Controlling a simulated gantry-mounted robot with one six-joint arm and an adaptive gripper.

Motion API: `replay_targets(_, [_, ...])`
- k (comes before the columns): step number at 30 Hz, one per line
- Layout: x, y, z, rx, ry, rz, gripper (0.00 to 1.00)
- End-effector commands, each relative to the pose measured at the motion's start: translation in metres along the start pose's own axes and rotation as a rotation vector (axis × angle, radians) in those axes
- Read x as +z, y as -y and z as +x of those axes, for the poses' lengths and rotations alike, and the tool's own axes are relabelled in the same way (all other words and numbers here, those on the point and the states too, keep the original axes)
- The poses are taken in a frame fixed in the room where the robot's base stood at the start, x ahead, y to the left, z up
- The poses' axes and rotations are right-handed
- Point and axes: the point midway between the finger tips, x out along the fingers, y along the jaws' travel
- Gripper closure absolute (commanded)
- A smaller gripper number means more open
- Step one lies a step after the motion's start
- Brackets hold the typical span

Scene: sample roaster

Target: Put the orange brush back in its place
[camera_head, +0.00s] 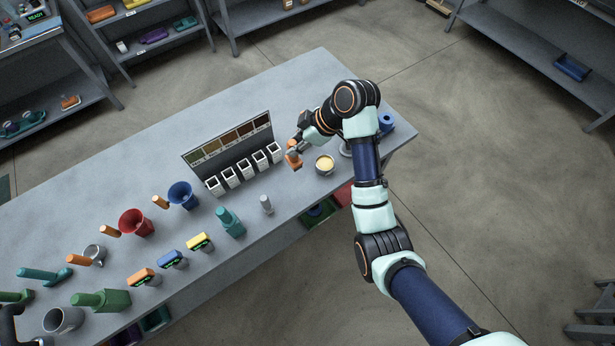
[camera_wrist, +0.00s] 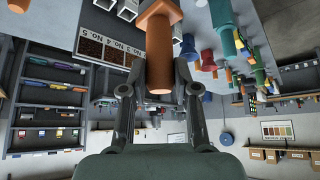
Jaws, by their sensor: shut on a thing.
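The orange brush (camera_head: 293,159) is in my gripper (camera_head: 297,146), above the table (camera_head: 310,85) to the right of the sample rack. In the wrist view the brush (camera_wrist: 159,52) runs between the two fingers of my gripper (camera_wrist: 158,88), which are shut on its orange handle. Its wider orange part is at the top of that view, away from the palm. I cannot tell from these frames whether its lower end touches the table. I cannot make out a marked place for the brush.
A sample rack (camera_head: 225,158) with several white cups stands left of the brush. A bowl of yellow contents (camera_head: 325,164) sits close on its right. A blue object (camera_head: 386,122) stands near the table's right end. Funnels, scales and tools fill the left half. Behind the rack is clear.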

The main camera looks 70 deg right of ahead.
Motion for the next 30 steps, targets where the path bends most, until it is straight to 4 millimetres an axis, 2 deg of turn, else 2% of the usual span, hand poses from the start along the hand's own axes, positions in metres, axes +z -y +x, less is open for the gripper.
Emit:
replay_targets(4, [0.017,0.001,0.024,-0.004,0.003,0.006,1.0])
replay_targets(12, [0.065,0.001,0.096,-0.003,0.002,0.007,1.0])
replay_targets(15, [0.078,0.0,0.116,-0.002,0.001,0.006,1.0])
replay_targets(18, [0.085,0.0,0.127,0.0,0.0,0.004,1.0])
replay_targets(23, [0.088,-0.001,0.131,0.001,0.0,0.003,1.0])
replay_targets(30, [0.109,0.0,0.162,0.0,0.0,0.004,1.0])
